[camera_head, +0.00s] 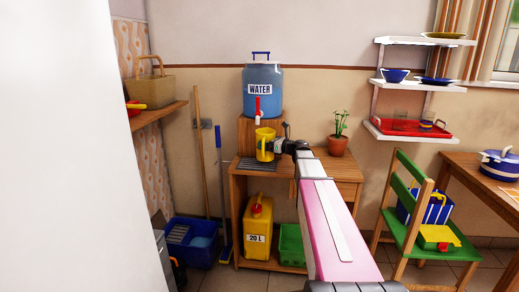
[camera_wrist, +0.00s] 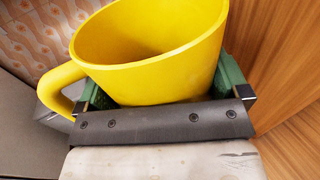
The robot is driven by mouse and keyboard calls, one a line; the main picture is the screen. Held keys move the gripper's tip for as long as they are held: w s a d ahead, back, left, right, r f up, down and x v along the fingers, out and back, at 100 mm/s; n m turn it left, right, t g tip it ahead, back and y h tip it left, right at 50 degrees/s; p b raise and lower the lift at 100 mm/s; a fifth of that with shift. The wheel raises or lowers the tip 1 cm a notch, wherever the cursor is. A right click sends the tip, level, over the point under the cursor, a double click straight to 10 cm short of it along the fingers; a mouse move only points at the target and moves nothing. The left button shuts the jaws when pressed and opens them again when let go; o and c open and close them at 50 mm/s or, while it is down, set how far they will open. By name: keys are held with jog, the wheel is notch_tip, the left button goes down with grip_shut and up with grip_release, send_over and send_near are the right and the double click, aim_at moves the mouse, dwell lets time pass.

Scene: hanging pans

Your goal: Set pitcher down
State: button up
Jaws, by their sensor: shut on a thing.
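A yellow pitcher (camera_head: 265,147) is in front of the wooden block that bears the blue water cooler (camera_head: 263,88). It is under or near the cooler's red tap (camera_head: 257,108). In the wrist view the yellow pitcher (camera_wrist: 150,55) fills the top, with its handle at the left and its inside looking empty where visible. My gripper (camera_head: 281,147) reaches it from the right; in the wrist view my gripper (camera_wrist: 165,95) has its green fingers on both sides of the pitcher. The pitcher's base is hidden in the wrist view; in the head view I cannot tell whether it touches the grating below.
A wooden cabinet (camera_head: 325,172) with a dark grating (camera_head: 252,165) stands below. A potted plant (camera_head: 338,140) is on its right part. A yellow 20 L can (camera_head: 258,228) and a green crate (camera_head: 291,243) are on its lower shelf. A green chair (camera_head: 412,205) stands at right.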

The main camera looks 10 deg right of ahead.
jog(key=x, duration=0.4)
jog(key=shift+w, duration=0.1)
jog(key=shift+w+a+f, duration=0.1)
jog(key=shift+a+f, duration=0.1)
jog(key=shift+f, duration=1.55)
jog(key=shift+f, duration=0.15)
jog(key=o, duration=0.6)
jog(key=shift+o, duration=0.2)
jog(key=shift+s+d, duration=0.25)
jog(key=v, duration=1.1)
jog(key=shift+s+d, duration=0.1)
jog(key=shift+s, duration=0.05)
